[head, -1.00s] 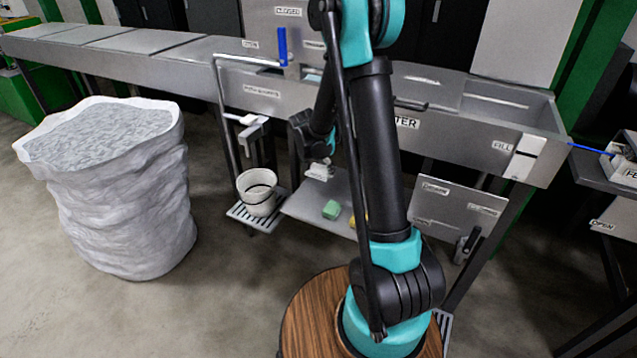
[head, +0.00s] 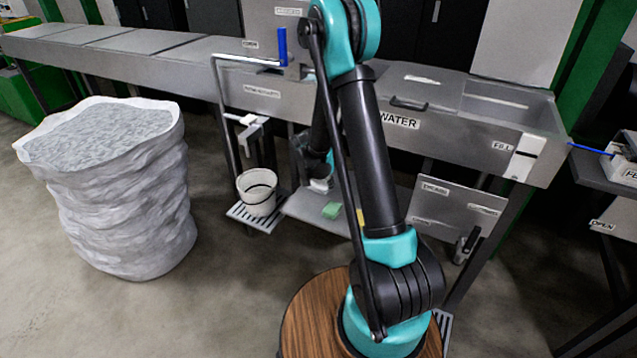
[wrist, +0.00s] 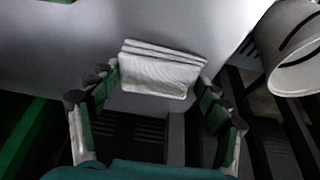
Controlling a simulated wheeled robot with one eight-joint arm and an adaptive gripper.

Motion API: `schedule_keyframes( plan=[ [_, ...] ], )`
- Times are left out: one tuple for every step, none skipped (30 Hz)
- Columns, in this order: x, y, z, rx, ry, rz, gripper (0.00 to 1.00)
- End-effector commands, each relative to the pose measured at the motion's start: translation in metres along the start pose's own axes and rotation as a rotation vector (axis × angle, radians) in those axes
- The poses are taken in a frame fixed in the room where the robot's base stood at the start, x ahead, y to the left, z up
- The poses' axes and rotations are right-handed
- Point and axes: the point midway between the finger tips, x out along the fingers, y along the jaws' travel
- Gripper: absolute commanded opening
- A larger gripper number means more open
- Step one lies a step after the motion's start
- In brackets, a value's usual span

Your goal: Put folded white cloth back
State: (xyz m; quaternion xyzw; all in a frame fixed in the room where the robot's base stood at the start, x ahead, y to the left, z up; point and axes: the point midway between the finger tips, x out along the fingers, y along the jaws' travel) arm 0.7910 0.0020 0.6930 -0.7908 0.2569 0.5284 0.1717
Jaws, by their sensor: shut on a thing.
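The folded white cloth (wrist: 160,75) is a small layered bundle between the finger ends in the wrist view. My gripper (wrist: 158,82) is shut on it, with a green-padded finger at each side. In the head view the cloth is a small pale patch (head: 321,185) under the end of my arm, partly hidden and hard to make out. It is close to the grey lower shelf (head: 305,207); I cannot tell whether it touches the shelf.
A green sponge (head: 332,210) lies on the lower shelf, with a yellow item (head: 361,217) partly behind my arm. A white bucket (head: 257,192) stands on a slatted rack at left. The water trough (head: 440,125) overhangs the shelf. A large white sack (head: 115,190) stands further left.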

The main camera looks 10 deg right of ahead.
Motion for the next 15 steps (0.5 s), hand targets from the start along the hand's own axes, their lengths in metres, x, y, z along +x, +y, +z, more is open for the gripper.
schedule_keyframes(
  plan=[
    [0.0007, -0.0001, 0.0002, 0.000, 0.000, 0.000, 0.79],
    [0.0005, -0.0001, 0.0001, 0.000, 0.000, 0.000, 0.83],
    [0.0005, -0.0001, 0.0001, 0.000, 0.000, 0.000, 0.88],
    [0.0005, -0.0001, 0.0001, 0.000, 0.000, 0.000, 0.91],
    [0.0005, -0.0001, 0.0001, 0.000, 0.000, 0.000, 0.95],
    [0.0005, -0.0001, 0.0001, 0.000, 0.000, 0.000, 0.97],
    [0.0004, -0.0001, 0.0001, 0.000, 0.000, 0.000, 0.97],
    [0.0004, -0.0001, 0.0001, 0.000, 0.000, 0.000, 0.97],
    [0.0004, -0.0001, 0.0001, 0.000, 0.000, 0.000, 0.97],
    [0.0004, -0.0001, 0.0000, 0.000, 0.000, 0.000, 0.97],
    [0.0004, -0.0001, 0.0000, 0.000, 0.000, 0.000, 0.97],
    [0.0004, -0.0001, 0.0000, 0.000, 0.000, 0.000, 0.97],
    [0.0004, -0.0001, 0.0000, 0.000, 0.000, 0.000, 0.97],
    [0.0004, -0.0002, 0.0000, 0.000, 0.000, 0.000, 0.97],
    [0.0002, -0.0002, -0.0001, 0.000, 0.000, 0.000, 0.97]
  ],
)
